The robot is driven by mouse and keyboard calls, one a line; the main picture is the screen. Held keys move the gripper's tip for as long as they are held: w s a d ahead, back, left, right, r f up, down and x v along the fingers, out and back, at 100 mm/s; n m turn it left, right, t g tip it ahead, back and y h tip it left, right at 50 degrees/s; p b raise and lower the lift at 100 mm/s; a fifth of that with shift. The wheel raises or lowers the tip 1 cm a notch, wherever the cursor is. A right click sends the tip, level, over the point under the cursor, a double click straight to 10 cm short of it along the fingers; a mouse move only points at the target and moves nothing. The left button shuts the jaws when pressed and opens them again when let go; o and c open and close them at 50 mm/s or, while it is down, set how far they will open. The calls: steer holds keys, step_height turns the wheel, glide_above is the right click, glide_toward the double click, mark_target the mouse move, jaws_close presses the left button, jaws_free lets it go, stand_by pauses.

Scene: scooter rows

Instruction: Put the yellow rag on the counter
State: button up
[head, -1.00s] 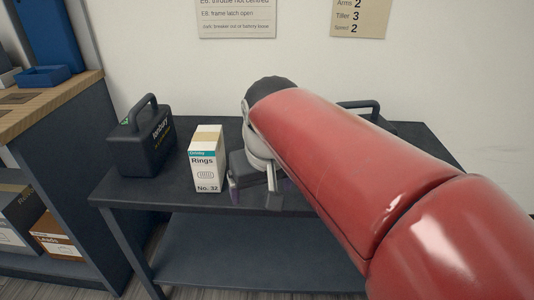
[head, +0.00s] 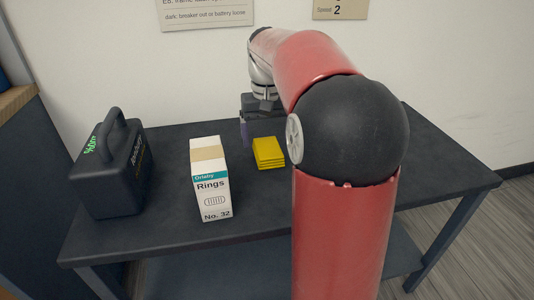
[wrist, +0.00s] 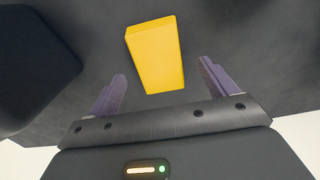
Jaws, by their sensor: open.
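The yellow rag (head: 268,152) is a folded stack lying on a dark table, just right of the white Rings box. It also shows in the wrist view (wrist: 155,55), ahead of and between my fingers, not touching them. My gripper (wrist: 160,85) is open and empty, with its two purple fingers apart. In the head view my gripper (head: 262,120) is behind the rag, partly hidden by my arm. The dark table top (head: 170,225) bears the rag.
The Rings box (head: 211,180) stands upright close to the rag's left. A black battery case (head: 112,175) with a handle stands farther left. A wood-topped unit (head: 15,100) is at the left edge. A wall with notices (head: 205,14) is behind the table.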

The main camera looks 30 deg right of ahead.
mark_target(268, 147)
steer(key=f, duration=0.3)
steer(key=shift+s+f, duration=0.2)
steer(key=shift+c, duration=0.3)
steer(key=c, duration=1.1)
steer(key=shift+r, duration=0.2)
step_height(268, 147, up, 20)
steer(key=p, duration=0.4)
steer(key=shift+f+p, duration=0.15)
steer(key=shift+p, duration=0.15)
